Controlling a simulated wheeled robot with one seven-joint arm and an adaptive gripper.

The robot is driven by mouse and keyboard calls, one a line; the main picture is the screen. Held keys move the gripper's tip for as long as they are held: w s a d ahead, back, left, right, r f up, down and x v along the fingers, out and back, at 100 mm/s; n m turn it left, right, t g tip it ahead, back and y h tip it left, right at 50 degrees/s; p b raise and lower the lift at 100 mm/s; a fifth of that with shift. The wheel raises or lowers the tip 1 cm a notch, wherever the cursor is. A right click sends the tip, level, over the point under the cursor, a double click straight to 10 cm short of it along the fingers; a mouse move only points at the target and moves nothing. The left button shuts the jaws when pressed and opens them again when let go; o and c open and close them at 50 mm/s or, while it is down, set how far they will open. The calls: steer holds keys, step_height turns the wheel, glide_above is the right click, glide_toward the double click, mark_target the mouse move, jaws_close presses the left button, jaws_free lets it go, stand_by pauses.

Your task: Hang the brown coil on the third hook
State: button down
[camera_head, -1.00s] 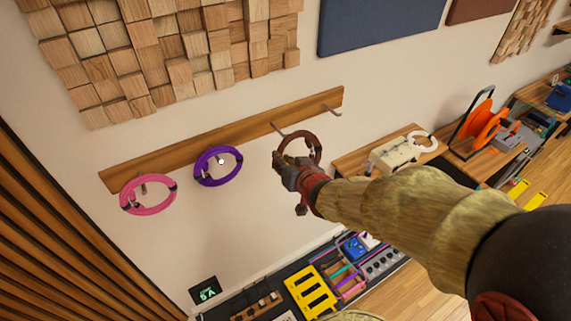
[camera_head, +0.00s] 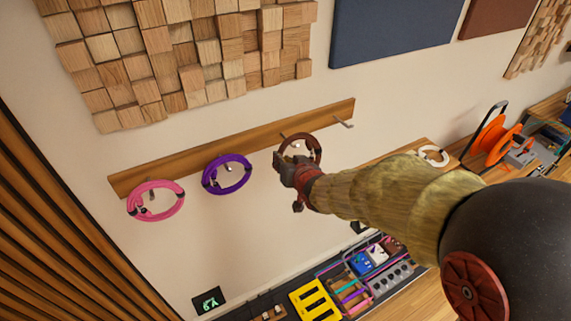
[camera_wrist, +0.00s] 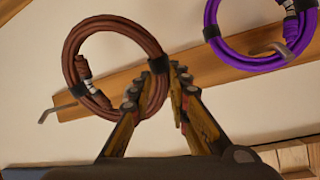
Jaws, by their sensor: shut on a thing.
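The brown coil (camera_head: 319,148) is held up in front of the wooden hook rail (camera_head: 205,153), by the third hook from the left (camera_head: 284,135). My gripper (camera_head: 284,163) is shut on the coil's lower left edge. In the wrist view, the brown coil (camera_wrist: 72,62) stands as an open ring, with my gripper's fingers (camera_wrist: 158,78) at its side near a black band. The coil overlaps the rail there. I cannot tell whether the third hook passes through the ring. The fourth hook (camera_head: 344,123) is bare, and it also shows in the wrist view (camera_wrist: 50,113).
A pink coil (camera_head: 156,213) hangs on the first hook and a purple coil (camera_head: 228,187) on the second, close left of my gripper. Wooden blocks (camera_head: 180,60) cover the wall above. A desk with a white coil (camera_head: 433,155) stands right; pedals (camera_head: 318,302) lie below.

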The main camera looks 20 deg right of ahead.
steer(key=shift+w+a, duration=0.2)
steer(key=shift+w, duration=0.6)
steer(key=shift+w+a, duration=0.15)
steer(key=shift+w, duration=0.65)
steer(key=shift+w+a+f+b, duration=0.1)
steer(key=shift+w+f+b, duration=0.25)
steer(key=shift+f+b, duration=0.35)
steer(key=shift+w+f+b, duration=0.3)
steer(key=shift+f+b, duration=0.2)
steer(key=shift+b, duration=0.35)
steer(key=c, duration=1.6)
jaws_free()
steer(key=shift+f, duration=0.1)
steer(key=shift+s, duration=0.1)
